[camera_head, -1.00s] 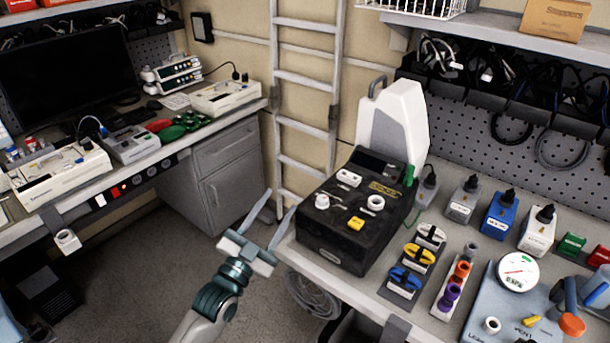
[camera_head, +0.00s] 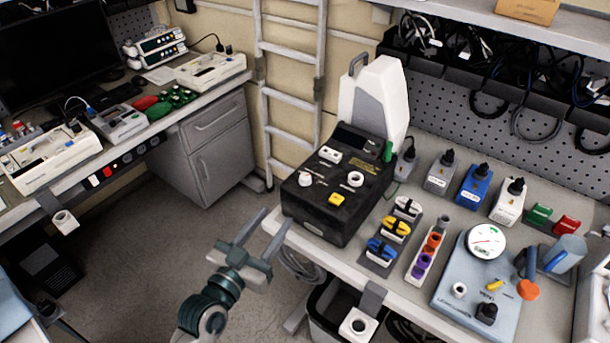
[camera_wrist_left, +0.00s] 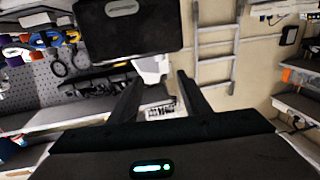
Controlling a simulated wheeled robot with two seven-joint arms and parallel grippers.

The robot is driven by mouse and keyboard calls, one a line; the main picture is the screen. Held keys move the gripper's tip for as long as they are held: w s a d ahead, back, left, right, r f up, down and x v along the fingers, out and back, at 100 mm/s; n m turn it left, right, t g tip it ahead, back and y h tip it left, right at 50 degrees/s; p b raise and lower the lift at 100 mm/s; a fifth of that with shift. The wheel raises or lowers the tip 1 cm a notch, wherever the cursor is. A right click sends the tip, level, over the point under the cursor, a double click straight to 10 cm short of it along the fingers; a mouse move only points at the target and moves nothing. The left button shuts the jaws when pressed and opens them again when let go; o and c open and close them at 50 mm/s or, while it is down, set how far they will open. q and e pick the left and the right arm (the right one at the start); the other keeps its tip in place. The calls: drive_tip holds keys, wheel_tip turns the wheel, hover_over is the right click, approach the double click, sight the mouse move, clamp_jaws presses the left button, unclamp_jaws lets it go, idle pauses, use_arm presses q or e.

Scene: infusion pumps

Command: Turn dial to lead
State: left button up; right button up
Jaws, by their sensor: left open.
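A blue-grey device (camera_head: 462,290) stands on the right bench, with a round white gauge (camera_head: 486,240), a small yellow lever (camera_head: 494,285) and a black knob (camera_head: 487,313). Its lettering is too small to read. A black box (camera_head: 330,205) at the bench's left end carries white knobs (camera_head: 355,179) and a yellow part (camera_head: 336,198). I cannot tell which dial is the task's. My left gripper (camera_head: 275,220) is open and empty, in front of the bench's left corner, apart from the black box. Its fingers also show in the left wrist view (camera_wrist_left: 160,80). My right gripper is out of view.
Coloured clamps (camera_head: 395,228) and a strip of coloured sockets (camera_head: 428,250) stand between the black box and the blue-grey device. A ladder (camera_head: 290,95) leans behind. The floor left of my gripper is free.

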sight(302, 180)
use_arm(q)
drive_tip(key=p+x, duration=0.4)
drive_tip(key=x, duration=1.1)
drive_tip(key=shift+w+d+p, duration=0.1)
drive_tip(key=shift+w+p, duration=0.1)
drive_tip(key=shift+p, duration=0.1)
drive_tip(key=shift+w+d, duration=0.4)
drive_tip(key=shift+w, duration=0.25)
drive_tip(key=shift+c, duration=0.6)
drive_tip(key=c, duration=0.9)
